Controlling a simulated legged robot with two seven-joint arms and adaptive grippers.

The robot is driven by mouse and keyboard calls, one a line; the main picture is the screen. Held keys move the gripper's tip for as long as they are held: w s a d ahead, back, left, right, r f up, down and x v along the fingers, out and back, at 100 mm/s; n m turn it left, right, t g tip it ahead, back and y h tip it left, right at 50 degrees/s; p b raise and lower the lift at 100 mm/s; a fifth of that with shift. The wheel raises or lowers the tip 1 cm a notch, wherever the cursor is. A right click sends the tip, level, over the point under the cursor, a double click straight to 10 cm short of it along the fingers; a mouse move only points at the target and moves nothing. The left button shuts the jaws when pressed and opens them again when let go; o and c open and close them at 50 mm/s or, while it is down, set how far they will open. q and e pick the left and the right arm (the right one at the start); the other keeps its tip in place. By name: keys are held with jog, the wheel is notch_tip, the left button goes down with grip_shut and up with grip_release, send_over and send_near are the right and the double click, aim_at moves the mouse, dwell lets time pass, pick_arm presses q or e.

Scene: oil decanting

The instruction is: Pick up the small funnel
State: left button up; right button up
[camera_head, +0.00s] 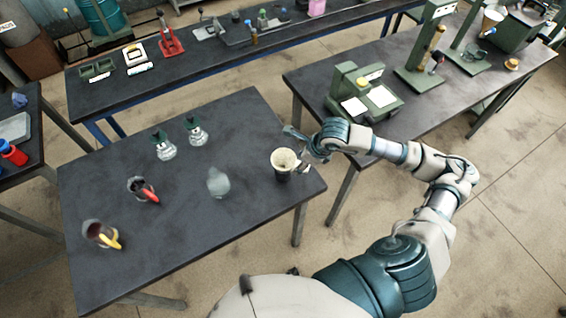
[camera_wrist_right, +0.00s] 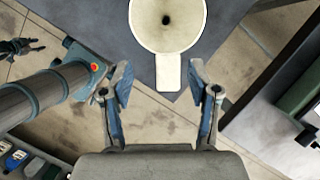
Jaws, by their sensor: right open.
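The small funnel (camera_head: 284,160) is cream, with a wide round mouth. It stands near the right corner of the dark table, its lower part dark in the head view. In the right wrist view the funnel (camera_wrist_right: 167,14) shows its central hole and a flat tab handle (camera_wrist_right: 168,72) pointing toward me. My right gripper (camera_wrist_right: 158,82) is open, with one finger on each side of the tab's end and a gap to both. In the head view my right gripper (camera_head: 305,161) is just right of the funnel, partly hidden by my arm.
A clear glass vessel (camera_head: 218,183) stands left of the funnel. Two glass flasks with green tops (camera_head: 165,147) are farther back. A red-handled jug (camera_head: 142,190) and a yellow-handled jug (camera_head: 103,235) are at the left. A second bench (camera_head: 430,100) stands to the right.

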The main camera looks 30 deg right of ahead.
aim_at(297, 164)
jog(key=f, duration=0.1)
jog(key=w+f, duration=0.1)
jog(key=f, duration=0.1)
jog(key=shift+w+f+p, duration=0.1)
jog(key=shift+w+p, duration=0.2)
jog(key=shift+p, duration=0.05)
jog(key=shift+d+f, duration=0.2)
jog(key=shift+d, duration=0.15)
jog(key=c, duration=0.4)
jog(key=shift+a+r, duration=0.1)
jog(key=shift+a, duration=0.2)
grip_shut()
jog(key=shift+s+a, duration=0.1)
